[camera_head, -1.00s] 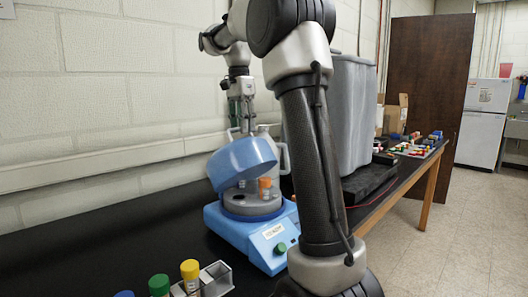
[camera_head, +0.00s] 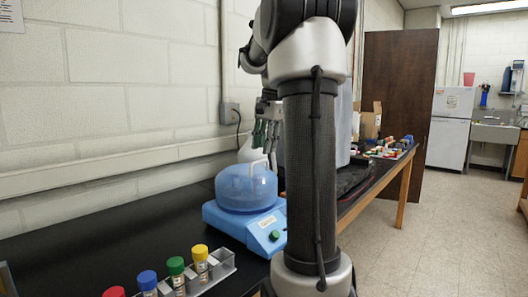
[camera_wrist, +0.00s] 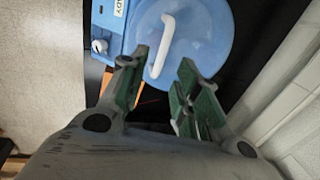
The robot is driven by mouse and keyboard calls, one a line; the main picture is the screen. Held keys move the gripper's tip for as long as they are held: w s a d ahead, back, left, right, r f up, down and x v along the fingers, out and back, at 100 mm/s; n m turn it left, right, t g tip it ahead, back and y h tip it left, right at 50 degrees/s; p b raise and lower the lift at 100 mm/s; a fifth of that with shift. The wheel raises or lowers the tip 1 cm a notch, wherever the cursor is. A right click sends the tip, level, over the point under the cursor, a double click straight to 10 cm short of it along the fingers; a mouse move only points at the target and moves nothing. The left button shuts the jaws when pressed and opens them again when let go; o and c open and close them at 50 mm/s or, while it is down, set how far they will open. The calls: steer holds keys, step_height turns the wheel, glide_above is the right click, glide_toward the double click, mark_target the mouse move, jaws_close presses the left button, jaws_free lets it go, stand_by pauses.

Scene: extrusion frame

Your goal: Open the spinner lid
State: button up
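The blue centrifuge-like spinner (camera_head: 228,225) stands on the black bench, with a green knob on its front. Its translucent blue lid (camera_head: 246,190) sits down on the base and looks closed. In the wrist view the lid (camera_wrist: 205,40) fills the upper middle, with a white handle (camera_wrist: 163,42) across it. My gripper (camera_wrist: 157,72) is open, with green pads. The handle's lower end appears between its fingertips; I see no clear contact. In the head view my gripper (camera_head: 263,140) hangs just above the lid, partly hidden behind my own arm.
A tall grey container (camera_head: 343,125) stands behind my arm. The wall runs along the bench's back. Bench left of the spinner is clear.

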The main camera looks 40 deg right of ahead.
steer(key=n, duration=0.1)
steer(key=s+a+n, duration=0.1)
steer(key=n, duration=0.1)
steer(key=s+n, duration=0.1)
steer(key=n, duration=0.1)
steer(key=shift+s+a+f+h, duration=0.1)
steer(key=shift+a+f+h, duration=0.2)
steer(key=shift+f, duration=0.1)
steer(key=shift+s+a+f+n, duration=0.25)
steer(key=shift+a+f+n, duration=0.05)
steer(key=shift+f, duration=0.1)
